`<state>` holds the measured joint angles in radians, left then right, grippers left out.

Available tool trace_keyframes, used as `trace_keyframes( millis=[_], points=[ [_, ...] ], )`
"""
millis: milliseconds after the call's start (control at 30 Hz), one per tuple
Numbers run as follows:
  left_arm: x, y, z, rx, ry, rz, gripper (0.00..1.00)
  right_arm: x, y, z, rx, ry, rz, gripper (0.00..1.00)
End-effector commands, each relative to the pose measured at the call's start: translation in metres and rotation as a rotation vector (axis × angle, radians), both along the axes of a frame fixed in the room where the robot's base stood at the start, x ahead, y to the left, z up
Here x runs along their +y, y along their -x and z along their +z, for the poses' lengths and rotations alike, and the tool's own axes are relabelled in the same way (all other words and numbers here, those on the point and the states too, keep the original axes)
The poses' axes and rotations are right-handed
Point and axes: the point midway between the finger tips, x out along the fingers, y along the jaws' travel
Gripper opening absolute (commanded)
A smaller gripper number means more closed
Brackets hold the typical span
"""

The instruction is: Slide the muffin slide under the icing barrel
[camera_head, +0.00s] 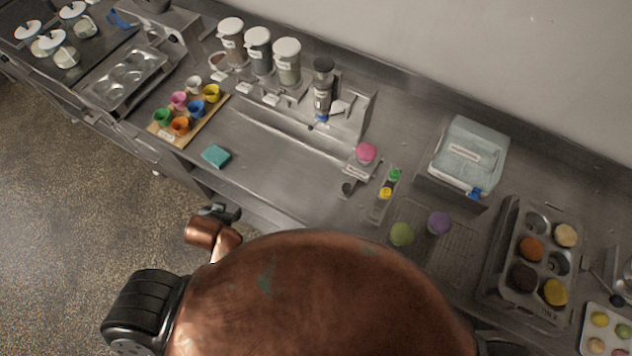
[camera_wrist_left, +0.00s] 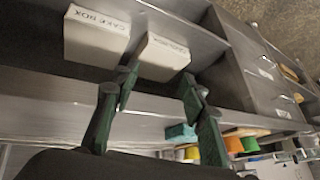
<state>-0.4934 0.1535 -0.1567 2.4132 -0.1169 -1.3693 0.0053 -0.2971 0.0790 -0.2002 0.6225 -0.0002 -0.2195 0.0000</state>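The icing barrel (camera_head: 323,80) is a dark upright cylinder on a metal stand at the back of the counter, with a blue nozzle low on it. The muffin slide (camera_head: 356,171) appears to be the small labelled metal carriage to its front right, carrying a pink-topped muffin (camera_head: 366,153). A long metal channel runs left from it in front of the barrel. My left gripper (camera_head: 226,212) is low by the counter's front edge, well left of the slide and apart from it. In the left wrist view its two green fingers (camera_wrist_left: 158,84) are spread with nothing between them. My right gripper is out of view.
A teal block (camera_head: 216,156) lies left of the channel, near a board of coloured cups (camera_head: 163,134). A narrow holder with green and yellow caps (camera_head: 385,193) stands right of the slide. White cake boxes (camera_wrist_left: 97,36) sit below the counter. Counter between block and slide is clear.

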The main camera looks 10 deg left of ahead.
Motion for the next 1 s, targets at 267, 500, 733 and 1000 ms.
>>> trace_keyframes(
  millis=[267,500,733,1000],
  points=[
    [-0.007,-0.107,0.105,-0.381,-0.184,-0.119,0.4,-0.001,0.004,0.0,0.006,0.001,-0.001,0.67],
    [-0.067,-0.192,0.259,-0.868,-0.426,-0.342,0.4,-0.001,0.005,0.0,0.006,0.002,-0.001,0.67],
    [-0.247,-0.176,0.439,-1.531,-0.795,-0.83,0.4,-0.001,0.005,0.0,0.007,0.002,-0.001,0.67],
    [-0.444,-0.05,0.406,-2.001,-1.293,-1.728,0.4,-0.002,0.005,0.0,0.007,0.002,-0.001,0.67]
  ],
)
